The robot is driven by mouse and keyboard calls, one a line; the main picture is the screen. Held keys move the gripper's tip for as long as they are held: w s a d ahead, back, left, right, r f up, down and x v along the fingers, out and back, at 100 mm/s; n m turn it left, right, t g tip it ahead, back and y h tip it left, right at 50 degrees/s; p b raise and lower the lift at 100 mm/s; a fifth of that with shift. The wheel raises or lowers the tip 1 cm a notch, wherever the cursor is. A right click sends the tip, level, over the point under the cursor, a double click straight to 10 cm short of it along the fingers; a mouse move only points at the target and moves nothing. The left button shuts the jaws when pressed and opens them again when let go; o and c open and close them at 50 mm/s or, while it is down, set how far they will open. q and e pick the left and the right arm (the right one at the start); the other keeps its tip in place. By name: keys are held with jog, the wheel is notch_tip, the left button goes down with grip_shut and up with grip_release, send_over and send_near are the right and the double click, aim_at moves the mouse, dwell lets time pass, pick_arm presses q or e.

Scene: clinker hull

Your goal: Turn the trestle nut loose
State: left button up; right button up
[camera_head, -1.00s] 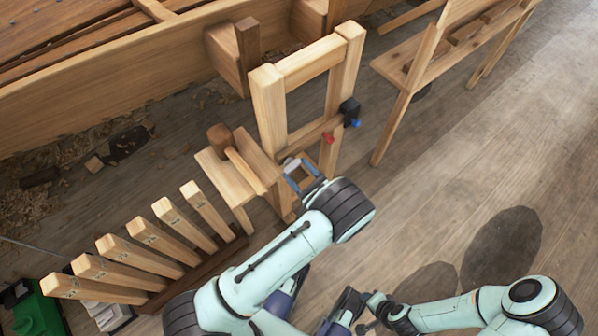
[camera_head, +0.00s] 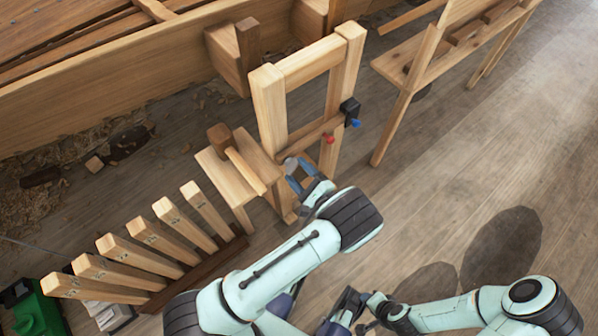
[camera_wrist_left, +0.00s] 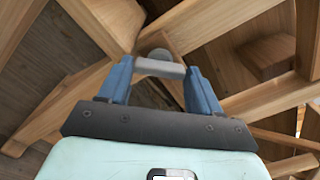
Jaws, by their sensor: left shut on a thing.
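The trestle (camera_head: 268,100) is a pale wooden frame with two posts and crossbars, standing beside the hull. The nut (camera_head: 291,163) is a small grey piece low on its near side, partly hidden by my fingers. My left gripper (camera_head: 298,176) reaches it from below right. In the left wrist view the blue fingers are shut on the ends of the nut's grey bar (camera_wrist_left: 160,68), with a rounded grey end behind it. My right gripper (camera_head: 350,306) is low in the head view, away from the trestle; its jaws are unclear.
A small wooden stool with a mallet-like piece (camera_head: 232,160) stands close left of the trestle. A rack of upright wooden pieces (camera_head: 150,240) is at lower left. A black clamp (camera_head: 350,108) sits on the right post. A bench (camera_head: 425,70) stands right; the floor (camera_head: 450,190) is clear.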

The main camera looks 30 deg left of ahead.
pick_arm(q)
jog(key=shift+n, duration=0.9)
jog(key=o, duration=1.1)
jog(key=shift+c, duration=0.2)
jog(key=v, duration=1.3)
jog(key=shift+d+p, duration=0.25)
jog(key=shift+p, duration=0.05)
pick_arm(e)
jog(key=shift+s+a+r, duration=0.25)
jog(key=shift+s+r, duration=0.1)
jog(key=shift+s, duration=0.15)
pick_arm(q)
jog(key=shift+s, duration=0.15)
